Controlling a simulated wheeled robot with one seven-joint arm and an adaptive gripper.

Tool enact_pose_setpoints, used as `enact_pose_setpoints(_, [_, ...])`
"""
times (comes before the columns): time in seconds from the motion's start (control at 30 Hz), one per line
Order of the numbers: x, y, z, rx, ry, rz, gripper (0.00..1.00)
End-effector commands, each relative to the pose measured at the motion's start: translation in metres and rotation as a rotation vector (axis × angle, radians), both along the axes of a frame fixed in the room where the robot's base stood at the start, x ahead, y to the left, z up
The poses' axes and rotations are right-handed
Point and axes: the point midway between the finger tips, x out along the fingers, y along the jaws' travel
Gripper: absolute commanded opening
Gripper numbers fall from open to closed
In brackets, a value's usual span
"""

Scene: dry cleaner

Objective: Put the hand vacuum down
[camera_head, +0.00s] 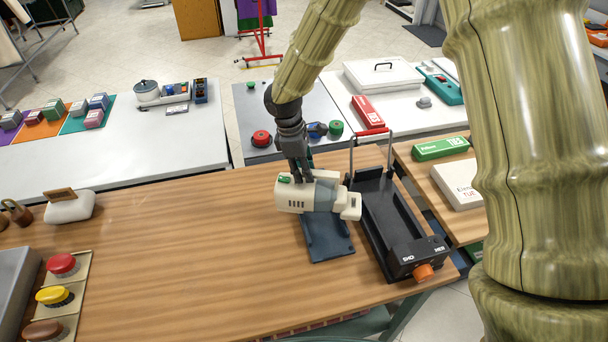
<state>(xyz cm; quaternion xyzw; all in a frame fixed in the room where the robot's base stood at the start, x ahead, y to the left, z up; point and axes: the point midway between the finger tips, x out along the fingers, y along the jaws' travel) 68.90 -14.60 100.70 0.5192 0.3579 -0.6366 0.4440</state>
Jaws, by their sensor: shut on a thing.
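The hand vacuum (320,198) is cream white with a green button and grey vents. It lies sideways across a dark blue-grey pad (330,243) near the right end of the wooden table. My gripper (303,178) comes down from above and is shut on the vacuum's upper part. The fingertips are partly hidden against its body. I cannot tell whether the vacuum touches the pad or hangs just above it.
A black tray-like device (385,215) with an orange knob and a red-handled frame stands close to the vacuum's right. Coloured knobs (62,264) and a white holder (70,207) stand at the far left.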

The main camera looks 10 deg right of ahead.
Motion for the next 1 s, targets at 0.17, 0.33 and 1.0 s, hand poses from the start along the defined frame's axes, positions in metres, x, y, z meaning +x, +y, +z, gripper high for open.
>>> enact_pose_setpoints(0.17, [0.000, -0.001, -0.014, -0.001, 0.000, 0.001, 0.00])
enact_pose_setpoints(0.33, [0.000, 0.000, -0.024, -0.001, -0.002, 0.000, 0.00])
enact_pose_setpoints(1.0, [0.000, 0.000, -0.027, 0.000, -0.001, 0.001, 0.44])
